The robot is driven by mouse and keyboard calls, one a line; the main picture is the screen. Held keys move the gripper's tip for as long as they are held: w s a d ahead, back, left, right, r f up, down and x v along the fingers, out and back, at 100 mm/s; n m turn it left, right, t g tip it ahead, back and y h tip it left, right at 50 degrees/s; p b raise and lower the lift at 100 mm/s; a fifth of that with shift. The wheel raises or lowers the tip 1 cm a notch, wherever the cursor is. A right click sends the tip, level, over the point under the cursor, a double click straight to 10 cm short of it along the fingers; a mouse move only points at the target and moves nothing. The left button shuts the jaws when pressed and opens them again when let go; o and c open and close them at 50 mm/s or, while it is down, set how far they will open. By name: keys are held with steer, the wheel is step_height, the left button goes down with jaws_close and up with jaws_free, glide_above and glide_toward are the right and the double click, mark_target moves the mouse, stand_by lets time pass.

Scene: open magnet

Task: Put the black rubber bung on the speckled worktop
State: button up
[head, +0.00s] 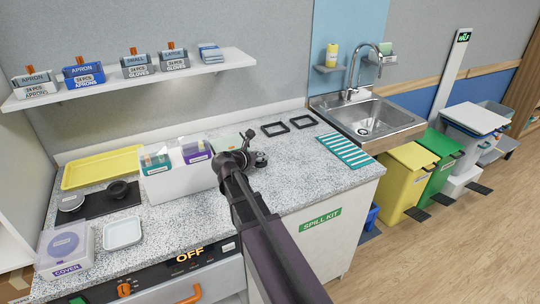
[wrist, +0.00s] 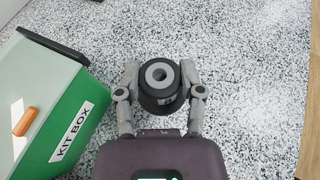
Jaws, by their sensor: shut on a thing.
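The black rubber bung (wrist: 160,98) is a short tapered cylinder with a grey top and a hole in its middle. My gripper (wrist: 160,79) is shut on it, one finger on each side, in the wrist view. In the head view my gripper (head: 250,152) is over the middle of the speckled worktop (head: 300,178), right of the white bin, and my arm partly hides it. The worktop also fills the background of the wrist view (wrist: 250,110). I cannot tell whether the bung touches it.
A green kit box (wrist: 58,115) lies close left of my gripper. A white divided bin (head: 185,182) and a yellow tray (head: 100,167) stand further left. Two black square frames (head: 303,122) lie behind; a striped teal mat (head: 345,151) and sink (head: 372,118) are right. Front-right worktop is clear.

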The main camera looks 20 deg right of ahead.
glide_above(273, 162)
steer(key=a, duration=0.1)
steer(key=shift+s+f+b, duration=0.2)
steer(key=shift+f+b, duration=0.1)
steer(key=shift+f, duration=0.05)
steer(key=shift+w+d, duration=0.2)
steer(key=shift+w+d+f+b, duration=0.1)
steer(key=shift+d+f+b, duration=0.05)
steer(key=shift+f+b, duration=0.35)
steer(key=shift+w+d+f+b, duration=0.1)
steer(key=shift+d+f+b, duration=0.05)
steer(key=shift+f+b, duration=1.2)
steer(key=shift+f, duration=0.2)
steer(key=o, duration=1.2)
steer(key=shift+c, duration=0.2)
steer(key=shift+r, duration=0.2)
